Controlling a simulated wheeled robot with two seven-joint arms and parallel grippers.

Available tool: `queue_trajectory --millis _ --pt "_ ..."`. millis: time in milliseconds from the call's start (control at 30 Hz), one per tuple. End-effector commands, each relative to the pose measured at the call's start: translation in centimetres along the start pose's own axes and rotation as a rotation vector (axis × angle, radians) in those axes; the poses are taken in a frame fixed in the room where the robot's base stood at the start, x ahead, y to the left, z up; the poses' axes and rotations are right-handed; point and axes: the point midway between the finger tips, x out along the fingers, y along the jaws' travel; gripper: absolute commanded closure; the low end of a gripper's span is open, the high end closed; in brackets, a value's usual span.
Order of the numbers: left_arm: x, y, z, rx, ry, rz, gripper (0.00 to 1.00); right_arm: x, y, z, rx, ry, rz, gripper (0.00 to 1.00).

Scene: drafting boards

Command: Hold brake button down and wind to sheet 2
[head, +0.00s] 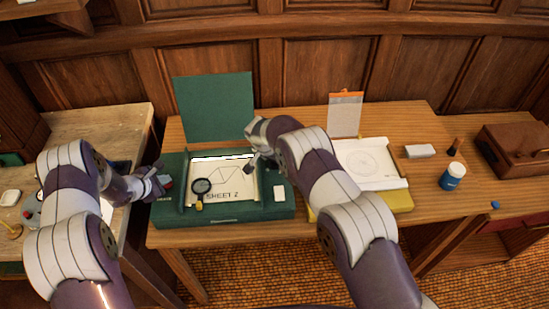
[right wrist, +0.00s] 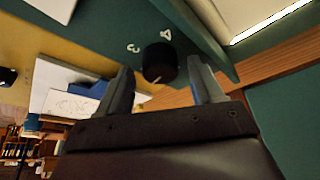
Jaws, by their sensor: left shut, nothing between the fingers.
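The green drafting board (head: 240,212) stands on the wooden table. Its window shows a white sheet (head: 235,177) reading "SHEET 2", with a line drawing. A red button (head: 168,182) is at the board's left end, partly hidden. My left gripper (head: 163,184) is shut and empty, right at that button; I cannot tell whether it presses it. My right gripper (right wrist: 162,82) is open at the board's right side. In the right wrist view a black knob (right wrist: 160,62) with a pale pointer line lies between and just beyond its fingertips, with marks beside it.
A yellow board (head: 400,202) with a white sheet stands to the right, partly behind my right arm. A blue-and-white jar (head: 452,177), a grey block (head: 419,151) and a brown case (head: 515,150) are farther right.

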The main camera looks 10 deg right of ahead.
Motion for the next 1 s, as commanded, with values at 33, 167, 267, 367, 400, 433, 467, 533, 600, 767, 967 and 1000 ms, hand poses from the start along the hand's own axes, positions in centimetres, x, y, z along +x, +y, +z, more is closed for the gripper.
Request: queue_trajectory --millis 33,167,267,367,400,433,467,533,600,767,967,1000 --pt "0.0 -0.2 -0.1 -0.001 0.001 -0.003 1.0 0.0 0.0 0.0 0.0 0.0 0.0 0.33" --pt "0.0 -0.2 -0.1 -0.001 0.001 -0.003 1.0 -0.3 -0.1 0.0 0.0 0.001 -0.001 0.33" --pt "0.0 -0.2 0.0 -0.001 0.001 -0.003 1.0 -1.6 -0.1 -0.1 0.0 0.002 -0.003 0.33" --pt "0.0 -0.2 0.0 -0.001 0.001 -0.003 1.0 -3.7 -0.1 -0.1 -0.001 0.002 -0.004 0.33" --pt "0.0 -0.2 0.0 -0.001 0.001 -0.003 1.0 -4.7 -0.1 -0.1 -0.001 0.002 -0.004 0.33" --pt "0.0 -0.2 0.0 -0.001 0.001 -0.003 1.0 -5.4 -0.1 -0.1 -0.001 0.002 -0.004 0.33" --pt "0.0 -0.2 0.0 -0.001 0.001 -0.003 1.0 -6.1 -0.1 -0.1 -0.001 0.002 -0.003 0.33" --pt "0.1 -0.2 -0.1 -0.001 0.001 -0.003 1.0 -7.6 -0.1 0.0 0.0 0.002 -0.003 0.33" --pt "0.1 -0.2 -0.1 -0.001 0.001 -0.003 1.0 -9.0 -0.1 0.0 0.0 0.002 -0.003 0.33" --pt "0.1 -0.2 -0.1 -0.001 0.001 -0.003 1.0 -11.2 0.0 0.0 0.001 0.001 -0.002 0.33" --pt "0.1 -0.2 -0.1 -0.001 0.001 -0.003 1.0 -12.1 0.0 0.0 0.0 0.0 -0.001 0.33" --pt "0.1 -0.2 -0.1 -0.001 0.001 -0.003 1.0 -12.1 0.0 0.0 0.0 0.0 0.0 0.33"
